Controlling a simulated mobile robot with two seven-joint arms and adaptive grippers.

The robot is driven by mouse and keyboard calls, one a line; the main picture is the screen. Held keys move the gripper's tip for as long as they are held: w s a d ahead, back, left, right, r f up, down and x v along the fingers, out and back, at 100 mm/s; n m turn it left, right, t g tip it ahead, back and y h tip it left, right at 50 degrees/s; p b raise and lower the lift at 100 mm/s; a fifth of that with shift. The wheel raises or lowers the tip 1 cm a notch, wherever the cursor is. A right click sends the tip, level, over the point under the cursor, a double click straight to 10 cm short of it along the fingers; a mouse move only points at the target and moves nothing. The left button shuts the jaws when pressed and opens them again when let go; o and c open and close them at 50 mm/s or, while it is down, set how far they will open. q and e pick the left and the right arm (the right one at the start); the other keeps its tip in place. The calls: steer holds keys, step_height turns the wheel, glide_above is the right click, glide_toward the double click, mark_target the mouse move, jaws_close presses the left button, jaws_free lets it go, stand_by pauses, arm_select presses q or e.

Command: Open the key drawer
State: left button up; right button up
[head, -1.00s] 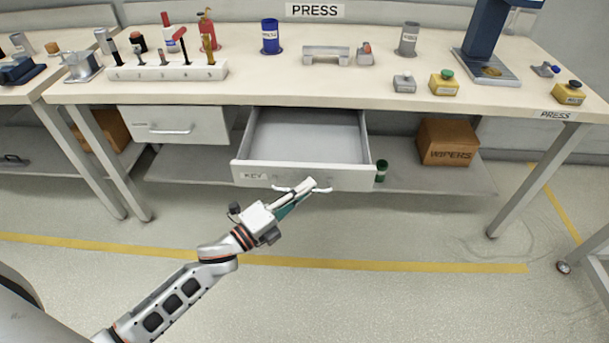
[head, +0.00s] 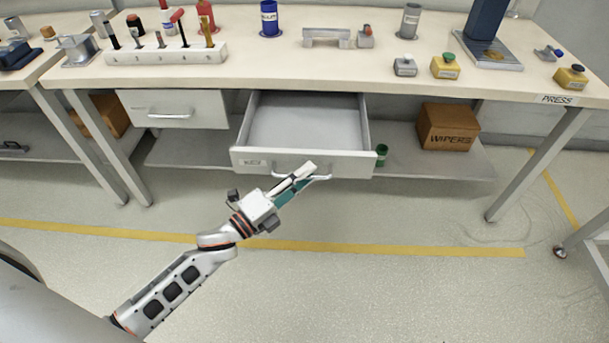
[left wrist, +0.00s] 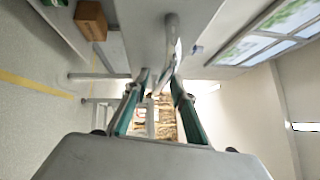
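The key drawer (head: 210,160), labelled KEY, stands pulled out under the bench, and its grey inside looks empty. Its silver bar handle (head: 322,177) is on the front. My left gripper (head: 308,171) is at this handle, reaching up from the lower left. My right gripper is in neither view.
A second drawer (head: 175,108) to the left is shut. A WIPERS box (head: 447,127) and a green can (head: 381,155) sit on the lower shelf. The bench top (head: 330,73) carries tools, cups and button boxes. The floor before the drawer is clear.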

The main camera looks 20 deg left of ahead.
arm_select(q)
steer(key=v, duration=1.2)
steer(key=shift+r, duration=0.15)
steer(key=s+d+f+n+g+y+p, duration=0.1)
steer(key=s+f+n+g+y+p, duration=0.2)
steer(key=s+n, duration=0.5)
steer(key=s+d+f+n+g+y+p, duration=0.2)
steer(key=s+n+p, duration=0.6)
steer(key=n, duration=0.5)
step_height(320, 180, down, 3)
steer(key=shift+s+r+g+y, duration=0.15)
steer(key=shift+s+g+y, duration=0.3)
steer(key=shift+g+y, duration=0.5)
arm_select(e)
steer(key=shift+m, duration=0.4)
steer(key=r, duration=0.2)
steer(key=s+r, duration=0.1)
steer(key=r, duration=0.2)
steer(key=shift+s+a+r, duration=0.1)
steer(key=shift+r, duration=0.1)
